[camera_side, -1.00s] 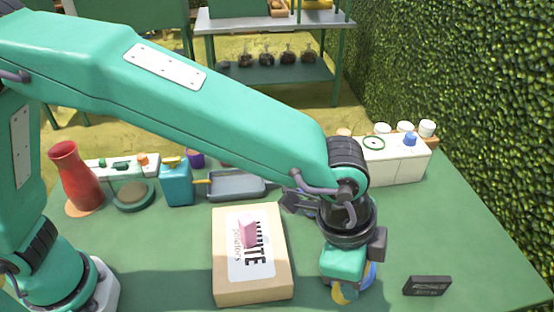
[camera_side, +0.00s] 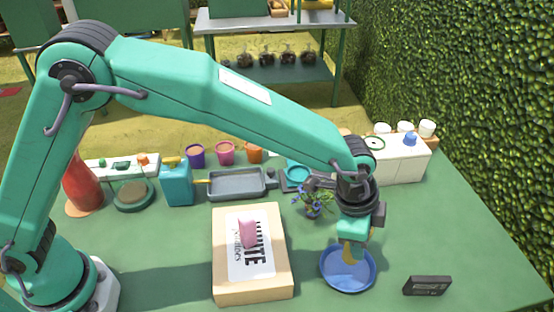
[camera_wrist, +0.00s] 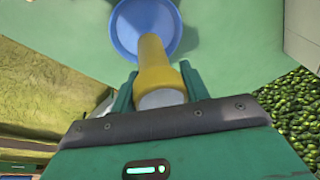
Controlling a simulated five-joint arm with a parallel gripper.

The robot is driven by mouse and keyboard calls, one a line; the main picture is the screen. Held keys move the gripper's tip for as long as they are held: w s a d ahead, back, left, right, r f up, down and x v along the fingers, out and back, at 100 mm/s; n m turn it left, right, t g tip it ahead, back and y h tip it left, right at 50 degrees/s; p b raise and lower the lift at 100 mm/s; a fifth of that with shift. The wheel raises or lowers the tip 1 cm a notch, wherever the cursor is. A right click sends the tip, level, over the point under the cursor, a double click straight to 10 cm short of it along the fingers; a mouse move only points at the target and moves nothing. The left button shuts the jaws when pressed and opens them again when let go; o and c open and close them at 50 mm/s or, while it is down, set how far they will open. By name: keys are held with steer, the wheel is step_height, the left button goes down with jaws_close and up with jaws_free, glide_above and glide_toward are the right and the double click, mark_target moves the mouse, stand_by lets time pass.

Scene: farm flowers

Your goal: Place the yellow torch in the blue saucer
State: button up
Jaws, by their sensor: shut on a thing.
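The yellow torch (camera_wrist: 153,66) is between the two green fingers of my gripper (camera_wrist: 158,88) in the wrist view, with its far end against the blue of the saucer. In the side view my gripper (camera_side: 352,246) is shut on the torch (camera_side: 347,254), which points down over the blue saucer (camera_side: 368,279). The saucer is round and lies on the green table; it also shows at the top of the wrist view (camera_wrist: 178,22). I cannot tell whether the torch touches the saucer.
A cardboard box (camera_side: 222,285) with a pink block (camera_side: 247,234) on it stands left of the saucer. A black block (camera_side: 427,286) lies to the right. A small potted plant (camera_side: 313,203), a grey tray (camera_side: 237,183) and a white box (camera_side: 400,163) stand behind.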

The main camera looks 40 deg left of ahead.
steer(key=shift+f, duration=2)
steer(key=shift+f, duration=0.15)
steer(key=o, duration=1.1)
steer(key=v, duration=1.2)
